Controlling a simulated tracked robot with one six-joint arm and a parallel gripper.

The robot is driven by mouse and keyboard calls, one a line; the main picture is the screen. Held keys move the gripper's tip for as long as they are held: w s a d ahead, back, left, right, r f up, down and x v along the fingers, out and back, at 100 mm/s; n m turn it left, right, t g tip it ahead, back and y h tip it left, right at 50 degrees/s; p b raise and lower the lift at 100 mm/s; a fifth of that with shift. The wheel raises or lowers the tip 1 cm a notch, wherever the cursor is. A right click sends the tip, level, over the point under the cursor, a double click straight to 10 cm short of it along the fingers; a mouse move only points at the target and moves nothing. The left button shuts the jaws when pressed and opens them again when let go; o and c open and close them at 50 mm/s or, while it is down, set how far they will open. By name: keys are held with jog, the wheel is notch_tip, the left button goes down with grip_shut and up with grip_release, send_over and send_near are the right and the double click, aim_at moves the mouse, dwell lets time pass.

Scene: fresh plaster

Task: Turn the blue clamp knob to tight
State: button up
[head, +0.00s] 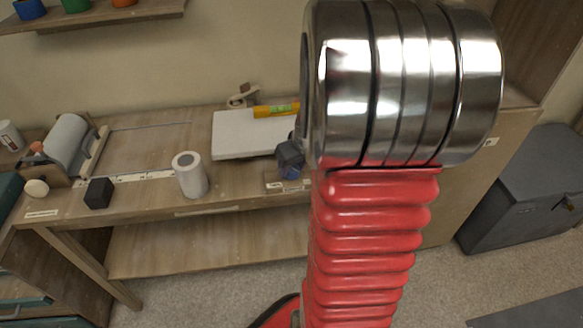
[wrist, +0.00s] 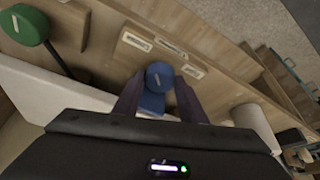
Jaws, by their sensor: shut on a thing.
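The blue clamp knob (wrist: 159,76) sits between the two dark fingers of my gripper (wrist: 158,90) in the wrist view. The fingers are shut on it from both sides. In the head view a little of the blue knob (head: 291,172) shows below my gripper (head: 288,153), at the bench's front edge. My red arm and its shiny joint hide what lies to the right. Small pale labels (wrist: 192,71) are on the wood beside the knob; their text is too small to read.
A green knob (wrist: 25,25) is at the wrist view's upper left. A white slab (head: 232,142) carrying a yellow level (head: 272,110) lies behind my gripper. A white roll (head: 190,176) and a black block (head: 98,193) stand left. A grey chest (head: 525,195) is on the floor, right.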

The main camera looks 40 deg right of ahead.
jog(key=shift+a+m, duration=0.1)
jog(key=shift+m, duration=0.2)
jog(key=shift+w+f+m, duration=0.1)
jog(key=shift+m, duration=0.3)
jog(key=shift+a+m+g+h, duration=0.15)
jog(key=shift+m+g+h, duration=0.45)
jog(key=shift+m, duration=1)
jog(key=shift+w+a+f+m+g+h, duration=0.1)
jog(key=shift+m+g+h, duration=0.25)
jog(key=shift+m, duration=0.85)
jog(key=shift+w+a+m+g+h, duration=0.15)
jog(key=shift+m+h, duration=0.3)
jog(key=shift+m, duration=0.75)
jog(key=m, duration=0.2)
jog(key=m+g, duration=0.1)
jog(key=m, duration=0.1)
jog(key=shift+w+d+g+h, duration=0.1)
jog(key=shift+w+g+h, duration=0.05)
jog(key=shift+g+h, duration=0.15)
jog(key=m+g, duration=0.1)
jog(key=m, duration=0.3)
jog(key=shift+w, duration=0.15)
jog(key=shift+d+m, duration=0.1)
jog(key=shift+m, duration=0.2)
jog(key=shift+r, duration=0.25)
